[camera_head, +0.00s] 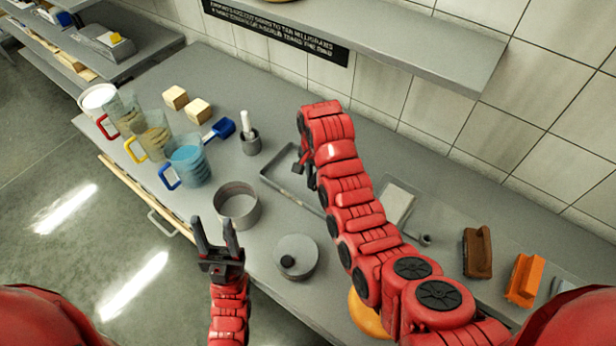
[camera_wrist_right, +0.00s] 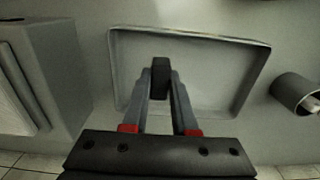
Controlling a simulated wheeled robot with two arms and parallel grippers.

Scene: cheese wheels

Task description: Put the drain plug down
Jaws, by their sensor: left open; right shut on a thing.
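The drain plug seems to be the small dark piece (camera_wrist_right: 160,75) between the fingertips of my right gripper (camera_wrist_right: 161,92) in the right wrist view. That gripper is shut on it, over the shallow grey tray (camera_wrist_right: 125,75). I cannot tell whether the plug touches the tray floor. In the head view my right gripper (camera_head: 305,172) is over the tray (camera_head: 278,192), partly covered by my arm, and I cannot make out the plug there. My left gripper (camera_head: 219,236) is open and empty, in front of the grey ring mould (camera_head: 237,210).
A lidded round mould (camera_head: 296,257) stands right of the left gripper. Jugs, including one with blue liquid (camera_head: 190,167), stand at the left. A pestle pot (camera_head: 250,141) is left of the tray. A brown brush (camera_head: 478,251) and an orange brush (camera_head: 524,279) are at the right.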

